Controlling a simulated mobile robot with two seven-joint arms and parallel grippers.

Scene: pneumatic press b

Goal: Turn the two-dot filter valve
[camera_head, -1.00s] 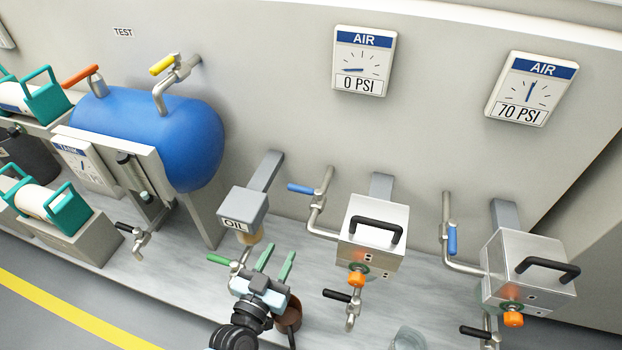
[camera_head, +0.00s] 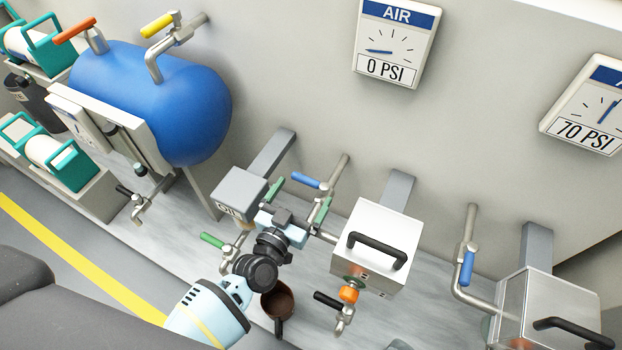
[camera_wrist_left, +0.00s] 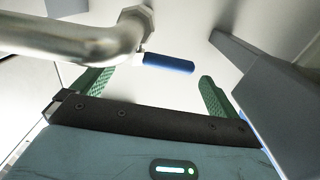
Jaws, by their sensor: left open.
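My left gripper (camera_head: 297,202) is open, its two green fingers pointing at the wall pipe beside the middle metal filter box (camera_head: 377,240). The blue valve handle (camera_head: 305,180) on that pipe lies just beyond the fingers. In the left wrist view the blue handle (camera_wrist_left: 168,63) appears between the open fingers (camera_wrist_left: 153,95), with a gap and no visible contact. The filter box has a black carry handle, an orange knob (camera_head: 348,294) and a black-handled drain valve (camera_head: 328,299) below. My right gripper is out of view.
The grey OIL box (camera_head: 238,192) is close left of my gripper. A brown cup (camera_head: 278,300) stands below. A second filter box (camera_head: 550,300) with a blue-handled valve (camera_head: 467,268) is at right. A blue tank (camera_head: 150,100) is at left. Gauges read 0 PSI and 70 PSI.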

